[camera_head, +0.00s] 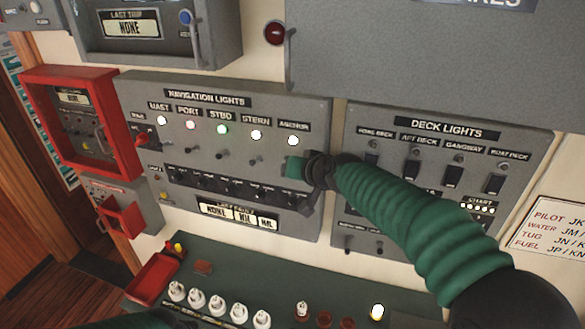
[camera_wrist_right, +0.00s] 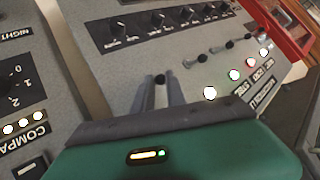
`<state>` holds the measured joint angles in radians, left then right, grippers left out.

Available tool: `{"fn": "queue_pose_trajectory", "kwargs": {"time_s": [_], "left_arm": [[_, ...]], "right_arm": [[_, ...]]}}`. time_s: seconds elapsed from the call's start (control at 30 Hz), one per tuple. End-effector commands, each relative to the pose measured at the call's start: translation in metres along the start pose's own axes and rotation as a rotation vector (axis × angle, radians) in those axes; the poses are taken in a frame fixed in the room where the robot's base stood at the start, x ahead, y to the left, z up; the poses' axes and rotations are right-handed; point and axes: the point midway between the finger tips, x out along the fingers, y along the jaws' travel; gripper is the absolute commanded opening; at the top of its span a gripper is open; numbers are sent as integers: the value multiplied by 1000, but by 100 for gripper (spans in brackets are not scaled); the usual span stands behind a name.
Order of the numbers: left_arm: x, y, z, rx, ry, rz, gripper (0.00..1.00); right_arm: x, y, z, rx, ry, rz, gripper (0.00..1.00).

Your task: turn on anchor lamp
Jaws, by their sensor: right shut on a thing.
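The navigation lights panel (camera_head: 250,100) is grey, with a row of lamps and small toggle switches. The anchor lamp (camera_head: 293,140) at the right end of the row glows white. My right gripper (camera_head: 298,168) is just below this lamp, at the panel, and hides the anchor switch in the head view. In the right wrist view, its fingers (camera_wrist_right: 160,94) are shut around the dark-tipped anchor toggle (camera_wrist_right: 160,79).
The mast, port, stbd and stern lamps are lit too. The stern switch (camera_head: 254,160) is just left of my right gripper. A row of black knobs (camera_head: 230,190) runs below. The deck lights panel (camera_head: 440,150) stands to the right, behind my right arm.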

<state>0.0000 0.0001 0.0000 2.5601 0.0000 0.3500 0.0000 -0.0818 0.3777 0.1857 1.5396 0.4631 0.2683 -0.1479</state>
Motion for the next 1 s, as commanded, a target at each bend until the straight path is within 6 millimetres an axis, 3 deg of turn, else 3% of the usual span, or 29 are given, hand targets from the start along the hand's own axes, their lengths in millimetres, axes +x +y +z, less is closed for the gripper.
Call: {"fn": "queue_pose_trajectory", "kwargs": {"time_s": [0.13,0.17,0.3,0.67,0.77,1.0], "left_arm": [[0,0,0,0,0,0,36],[0,0,0,0,0,0,36],[0,0,0,0,0,0,36],[5,0,1,0,0,0,36],[16,0,4,0,0,0,36],[50,0,12,0,0,0,36]], "right_arm": [[-1,0,-3,0,7,-1,0],[-1,0,-3,0,7,-1,21],[-1,0,-2,0,5,0,38],[-7,0,-1,-2,7,-1,38],[-22,1,1,-2,9,0,38],[-91,3,3,-2,12,2,38]]}}
